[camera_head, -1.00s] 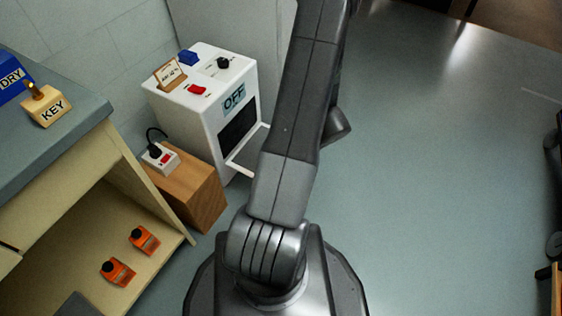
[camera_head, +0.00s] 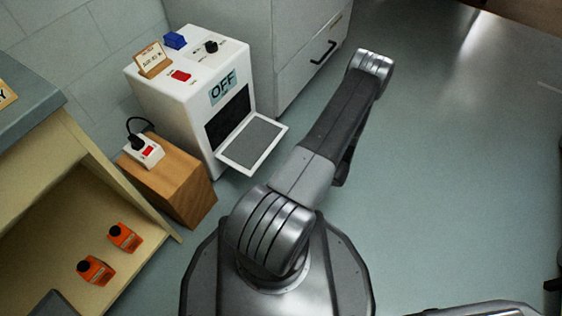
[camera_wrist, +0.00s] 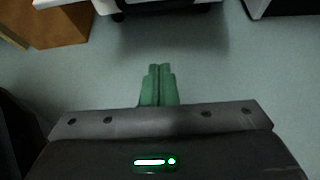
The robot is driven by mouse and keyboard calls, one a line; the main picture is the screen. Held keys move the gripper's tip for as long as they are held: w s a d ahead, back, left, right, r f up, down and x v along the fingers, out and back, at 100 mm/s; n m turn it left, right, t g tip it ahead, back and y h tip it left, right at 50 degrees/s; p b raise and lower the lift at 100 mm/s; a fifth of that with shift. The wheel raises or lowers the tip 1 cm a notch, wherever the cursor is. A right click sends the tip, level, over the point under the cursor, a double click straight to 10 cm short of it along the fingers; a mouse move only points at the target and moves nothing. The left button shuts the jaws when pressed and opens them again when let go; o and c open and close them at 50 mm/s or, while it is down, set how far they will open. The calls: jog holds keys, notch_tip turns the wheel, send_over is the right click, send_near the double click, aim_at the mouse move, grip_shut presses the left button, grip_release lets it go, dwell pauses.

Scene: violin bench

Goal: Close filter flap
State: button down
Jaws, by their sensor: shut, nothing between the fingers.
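The filter flap (camera_head: 253,145) is a white-framed panel with a grey mesh, in the head view. It hangs open, folded down and outward from the front of the white machine (camera_head: 165,100). The dark filter opening (camera_head: 228,118) behind it is exposed, below a label reading OFF. My gripper (camera_wrist: 158,67) shows in the wrist view with its green fingers together and nothing between them, above bare floor. It is apart from the flap. The head view shows my arm to the right of the flap, but not the gripper's fingers.
A wooden block (camera_head: 175,178) with a white switched socket (camera_head: 144,150) stands left of the machine. A shelf unit with orange bottles (camera_head: 124,237) is at the left. A grey cabinet (camera_head: 303,70) stands behind right. The floor (camera_head: 455,170) at right is clear.

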jog(key=b+x, duration=0.3)
jog(key=x, duration=0.6)
jog(key=shift+w+a+r+b, duration=0.15)
jog(key=shift+a+r+b, duration=0.1)
jog(key=shift+r, duration=0.7)
jog(key=shift+w+a+r+b, duration=0.15)
jog(key=shift+r+b, duration=0.1)
jog(key=shift+r, duration=0.7)
jog(key=shift+r, duration=0.15)
jog(key=shift+s+d+r+g+h+p, duration=0.1)
jog(key=shift+s+r+g+h+p, duration=0.05)
jog(key=shift+r+g+h+p, duration=0.4)
